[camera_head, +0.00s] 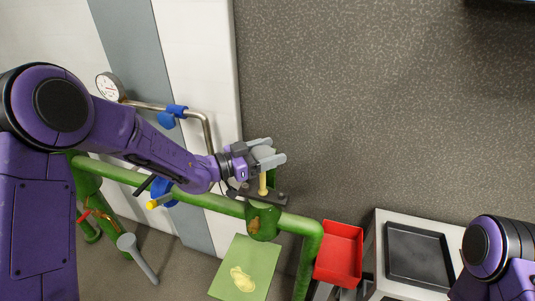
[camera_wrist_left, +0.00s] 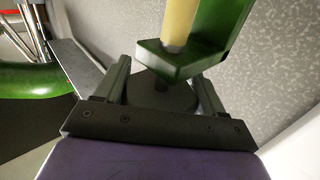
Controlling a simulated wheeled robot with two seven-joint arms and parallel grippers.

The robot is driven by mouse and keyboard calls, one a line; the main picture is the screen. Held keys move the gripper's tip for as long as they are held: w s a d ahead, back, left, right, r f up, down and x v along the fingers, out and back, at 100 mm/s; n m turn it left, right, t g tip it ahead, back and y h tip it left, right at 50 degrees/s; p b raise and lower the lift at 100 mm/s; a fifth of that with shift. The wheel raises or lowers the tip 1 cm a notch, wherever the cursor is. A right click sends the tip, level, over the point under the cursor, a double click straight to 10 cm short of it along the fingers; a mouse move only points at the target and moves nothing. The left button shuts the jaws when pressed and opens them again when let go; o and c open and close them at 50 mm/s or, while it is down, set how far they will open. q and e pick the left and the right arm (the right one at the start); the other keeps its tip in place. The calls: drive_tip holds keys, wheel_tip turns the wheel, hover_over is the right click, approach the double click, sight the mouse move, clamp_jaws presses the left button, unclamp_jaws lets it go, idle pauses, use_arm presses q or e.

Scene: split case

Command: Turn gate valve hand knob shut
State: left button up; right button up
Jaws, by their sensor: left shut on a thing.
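The gate valve sits on the green pipe, with a green body (camera_head: 262,222), a yellow stem (camera_head: 263,184) and a grey round hand knob (camera_head: 264,154) at the top. My left gripper (camera_head: 276,150) has one finger on either side of the knob and is shut on it. In the left wrist view the grey knob (camera_wrist_left: 160,96) lies between the two fingers, partly behind the green yoke (camera_wrist_left: 183,62) and below the yellow stem (camera_wrist_left: 179,22). My right gripper is out of view; only part of my right arm shows at the lower right.
The green pipe (camera_head: 212,201) runs under my left arm and bends down at the right. A pressure gauge (camera_head: 109,87) and blue-handled valve (camera_head: 168,118) are on the wall side. A red bin (camera_head: 339,254) and dark tray (camera_head: 419,256) stand right. A stained green sheet (camera_head: 245,268) lies below.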

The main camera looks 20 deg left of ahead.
use_arm(q)
drive_tip(key=shift+r, duration=0.25)
drive_tip(key=o, duration=0.9)
drive_tip(key=shift+w, duration=0.1)
drive_tip(key=shift+o, duration=0.5)
drive_tip(key=shift+w+a+f, duration=0.1)
drive_tip(key=shift+w+f, duration=0.05)
